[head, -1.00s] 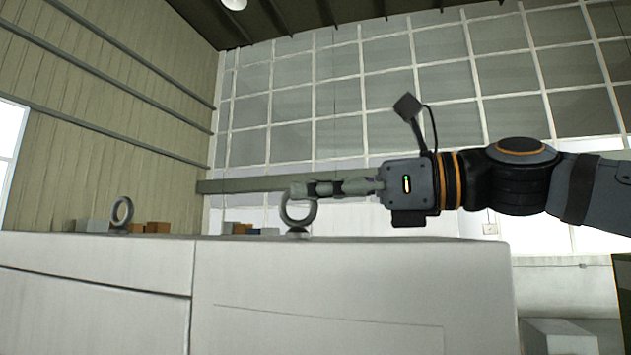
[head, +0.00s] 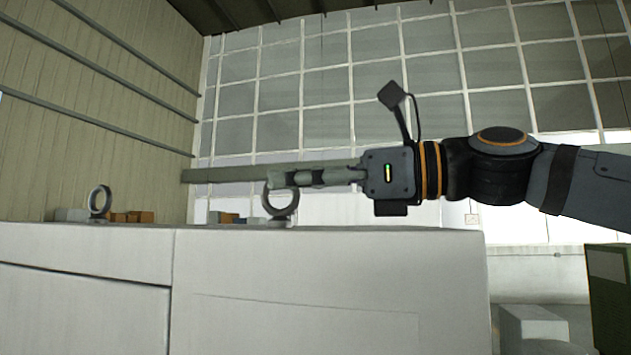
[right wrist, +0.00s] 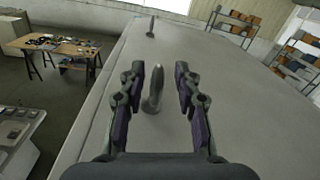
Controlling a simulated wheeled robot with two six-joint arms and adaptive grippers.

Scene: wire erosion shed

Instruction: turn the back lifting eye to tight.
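Two grey ring-shaped lifting eyes stand upright on top of a large pale machine casing (head: 330,290). One eye (head: 280,201) is at my right gripper (head: 272,180); the other eye (head: 99,201) is further left. I cannot tell for sure which is the back one. In the right wrist view the nearer eye (right wrist: 153,93) shows nearly edge-on between the two fingers (right wrist: 159,80), with gaps on both sides. The farther eye (right wrist: 151,27) stands beyond it. My right gripper is open around the nearer eye. Its thread and seating are hidden. My left gripper is out of view.
The casing top is otherwise clear around the eyes. In the right wrist view a workbench with small items (right wrist: 60,46) stands beyond the left edge, and shelves with boxes (right wrist: 240,25) stand at the far right. A green cabinet (head: 610,300) is at the right in the head view.

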